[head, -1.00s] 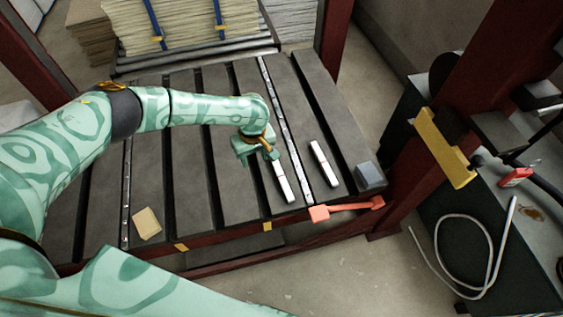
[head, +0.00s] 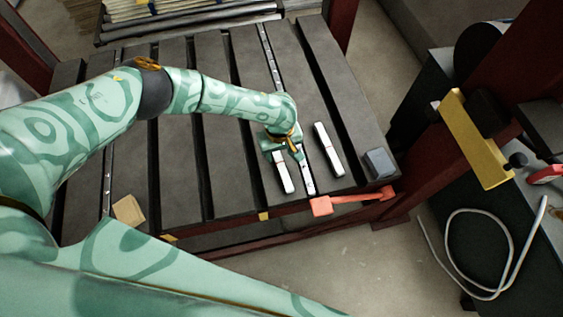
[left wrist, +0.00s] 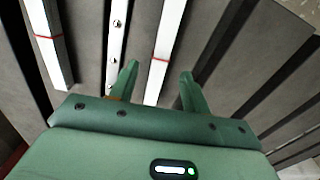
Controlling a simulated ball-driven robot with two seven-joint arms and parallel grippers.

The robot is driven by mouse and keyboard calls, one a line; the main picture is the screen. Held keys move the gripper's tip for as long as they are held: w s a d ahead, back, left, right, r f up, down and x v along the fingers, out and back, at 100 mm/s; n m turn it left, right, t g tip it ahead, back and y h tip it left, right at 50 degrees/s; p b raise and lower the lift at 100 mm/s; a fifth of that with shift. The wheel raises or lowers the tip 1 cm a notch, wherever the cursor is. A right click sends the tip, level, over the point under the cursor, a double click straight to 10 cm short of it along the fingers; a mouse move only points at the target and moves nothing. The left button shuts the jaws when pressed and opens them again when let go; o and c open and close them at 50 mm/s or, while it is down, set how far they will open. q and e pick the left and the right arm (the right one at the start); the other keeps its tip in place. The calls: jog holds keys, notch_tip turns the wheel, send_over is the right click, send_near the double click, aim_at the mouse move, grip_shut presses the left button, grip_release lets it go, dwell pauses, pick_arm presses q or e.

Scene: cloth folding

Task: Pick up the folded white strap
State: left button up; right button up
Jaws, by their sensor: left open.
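Two folded white straps with thin red bands lie apart on the grey slatted table. The nearer strap (head: 286,178) has its far end hidden by my left gripper (head: 285,155); the other strap (head: 328,148) lies to its right, across a metal rail. My left gripper is open over the nearer strap. In the left wrist view, this strap (left wrist: 167,45) runs between the spread fingers (left wrist: 158,80), nearer the left finger. Whether the fingers touch it, I cannot tell. The other strap (left wrist: 50,40) shows at the upper left. My right gripper is not in view.
The metal rail (head: 270,55) with holes runs between the two straps. A grey block (head: 379,164) sits at the table's right corner, beside an orange-red lever (head: 345,203). A tan piece (head: 128,211) lies at the front left. Dark slots cut the tabletop.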

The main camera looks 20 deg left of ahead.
aim_at(280, 160)
pick_arm(q)
notch_tip(280, 160, down, 5)
jog(key=b, duration=0.3)
jog(key=shift+f, duration=0.1)
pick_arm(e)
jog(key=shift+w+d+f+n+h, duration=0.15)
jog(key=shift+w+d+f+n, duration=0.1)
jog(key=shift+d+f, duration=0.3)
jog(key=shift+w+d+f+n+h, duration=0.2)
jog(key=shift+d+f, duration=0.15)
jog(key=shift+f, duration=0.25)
pick_arm(q)
grip_shut()
jog(key=shift+r, duration=0.2)
